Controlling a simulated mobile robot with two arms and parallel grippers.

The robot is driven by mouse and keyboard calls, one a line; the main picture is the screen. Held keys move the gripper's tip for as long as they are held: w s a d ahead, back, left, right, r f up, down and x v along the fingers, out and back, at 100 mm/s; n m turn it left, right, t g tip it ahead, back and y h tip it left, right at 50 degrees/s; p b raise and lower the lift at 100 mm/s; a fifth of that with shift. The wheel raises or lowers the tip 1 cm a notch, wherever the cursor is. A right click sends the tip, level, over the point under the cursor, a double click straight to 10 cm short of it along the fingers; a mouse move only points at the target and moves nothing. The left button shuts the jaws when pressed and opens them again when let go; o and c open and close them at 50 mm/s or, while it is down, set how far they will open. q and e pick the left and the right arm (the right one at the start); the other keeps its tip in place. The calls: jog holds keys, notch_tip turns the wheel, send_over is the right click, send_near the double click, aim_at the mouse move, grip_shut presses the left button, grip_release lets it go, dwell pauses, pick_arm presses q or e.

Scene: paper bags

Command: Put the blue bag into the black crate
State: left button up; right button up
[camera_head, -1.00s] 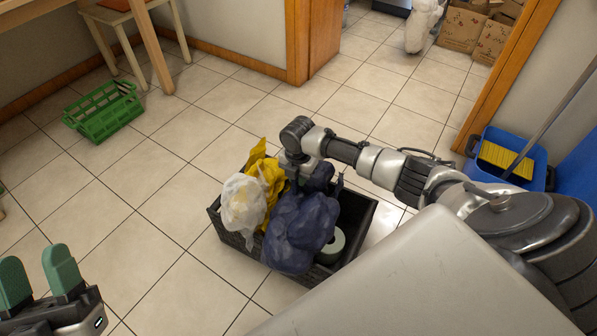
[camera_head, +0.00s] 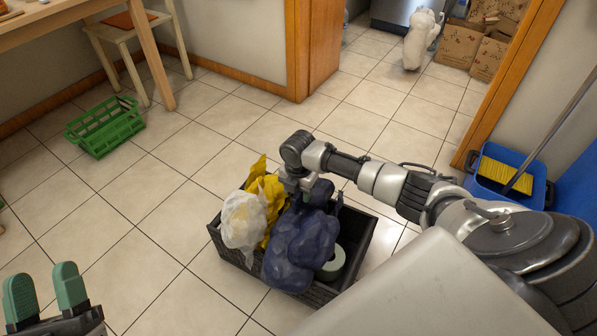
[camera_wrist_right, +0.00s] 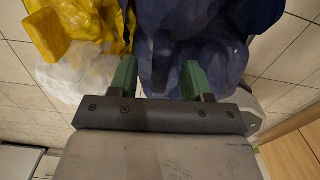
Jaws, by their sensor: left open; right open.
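The blue bag (camera_head: 300,245) is in the black crate (camera_head: 233,254), at its front middle, and bulges above the rim. It also fills the top of the right wrist view (camera_wrist_right: 210,30). My right gripper (camera_wrist_right: 160,75) is open, its green fingers apart right at the bag; whether they touch it is unclear. In the head view the right fingers are mostly hidden behind the bag. My left gripper (camera_head: 45,293) is open and empty at the lower left, away from the crate.
A white bag (camera_head: 242,222), a yellow bag (camera_head: 272,205) and a pale green roll (camera_head: 333,264) share the crate. A green crate (camera_head: 105,126), a blue bucket (camera_head: 508,180) and cardboard boxes (camera_head: 480,40) stand around. Tiled floor left of the black crate is clear.

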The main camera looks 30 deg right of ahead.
notch_tip(320, 180, up, 5)
jog(key=shift+p, duration=0.95)
notch_tip(320, 180, up, 4)
jog(key=shift+f+p, duration=0.2)
jog(key=shift+p, duration=0.4)
pick_arm(q)
notch_tip(320, 180, down, 10)
jog(key=a+g+y, duration=0.1)
jog(key=g+y, duration=0.2)
jog(key=g, duration=0.6)
jog(key=shift+w+a+f+g, duration=0.15)
jog(key=shift+w+a+g, duration=0.15)
jog(key=shift+w+a, duration=0.1)
pick_arm(e)
jog(key=shift+r, duration=0.3)
